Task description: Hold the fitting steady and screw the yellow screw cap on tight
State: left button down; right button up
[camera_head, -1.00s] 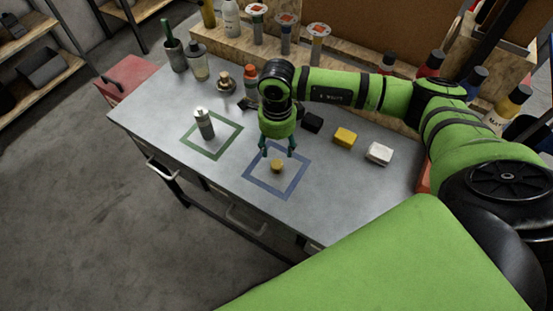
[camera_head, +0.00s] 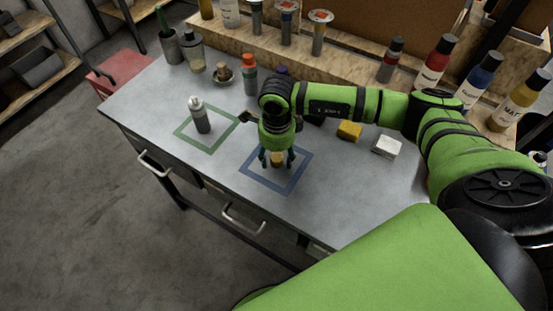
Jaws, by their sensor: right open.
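The yellow screw cap (camera_head: 277,160) is a small piece inside the blue square outline (camera_head: 255,176) on the grey table. My right gripper (camera_head: 277,161) points down over it, open, with one finger on each side of the cap; whether they touch it I cannot tell. My left gripper is out of view.
A black block, a yellow block (camera_head: 349,131) and a white block (camera_head: 386,147) sit right of my right gripper. Bottles and jars stand along the back, among them an orange-capped bottle (camera_head: 250,78). The table's front is clear.

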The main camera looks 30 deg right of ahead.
aim_at(277, 157)
jog(key=shift+c, duration=0.4)
grip_shut()
jog(key=shift+r, duration=0.2)
jog(key=shift+r+p, duration=1.95)
jog(key=shift+r, duration=1.25)
jog(key=shift+r+p, duration=0.45)
jog(key=shift+r, duration=0.45)
